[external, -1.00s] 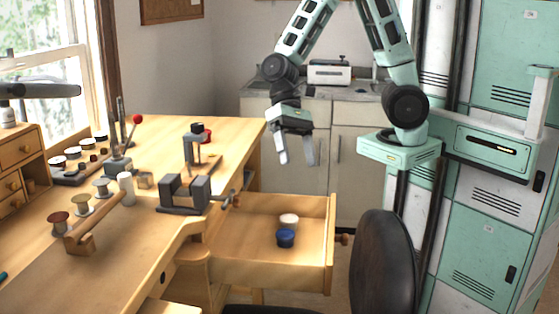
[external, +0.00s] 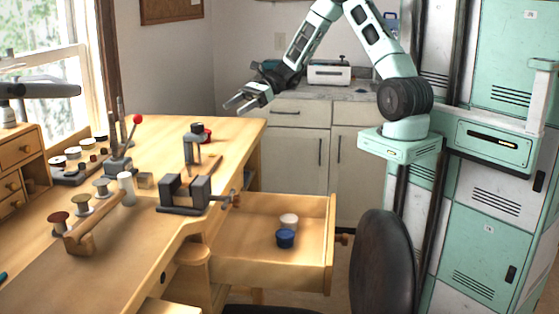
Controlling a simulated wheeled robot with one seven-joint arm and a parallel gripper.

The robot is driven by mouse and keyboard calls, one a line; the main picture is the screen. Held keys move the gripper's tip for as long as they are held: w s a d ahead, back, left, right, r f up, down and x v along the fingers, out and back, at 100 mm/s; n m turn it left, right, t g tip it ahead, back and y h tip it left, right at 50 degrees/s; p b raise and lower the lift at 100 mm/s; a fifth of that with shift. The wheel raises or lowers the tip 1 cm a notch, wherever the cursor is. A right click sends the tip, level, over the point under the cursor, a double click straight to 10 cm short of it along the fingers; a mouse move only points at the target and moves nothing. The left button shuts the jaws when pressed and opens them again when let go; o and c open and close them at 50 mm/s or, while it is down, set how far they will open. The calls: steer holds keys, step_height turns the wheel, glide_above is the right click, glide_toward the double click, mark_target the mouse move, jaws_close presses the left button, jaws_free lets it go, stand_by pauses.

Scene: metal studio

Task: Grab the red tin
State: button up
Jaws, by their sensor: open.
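A small red thing (external: 207,135), which looks like the red tin, stands at the far right part of the wooden workbench. It is partly hidden behind a grey metal bench tool (external: 192,146). My gripper (external: 236,104) is open and empty. In the picture it is above and to the right of the red tin, near the bench's back right corner and apart from the tin. Its fingers point left and slightly down.
The workbench (external: 150,240) holds a grey vise (external: 184,195), a mallet (external: 85,235), several spools and a red-knobbed tool (external: 137,119). An open drawer (external: 265,262) holds a blue tin (external: 285,238) and a white one (external: 289,221). A dark chair (external: 384,262) stands in front.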

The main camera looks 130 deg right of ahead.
mark_target(207, 131)
steer(key=p+x, duration=0.1)
steer(key=x, duration=0.9)
steer(key=shift+w+f, duration=0.15)
steer(key=shift+w, duration=0.05)
steer(key=x, duration=0.1)
steer(key=p+x, duration=0.1)
steer(key=x, duration=0.1)
steer(key=a+x, duration=0.1)
steer(key=shift+w+f, duration=0.2)
steer(key=shift+f, duration=0.2)
steer(key=shift+w+f+p, duration=0.2)
steer(key=shift+w+p, duration=0.1)
steer(key=shift+w, duration=0.05)
steer(key=c, duration=1.1)
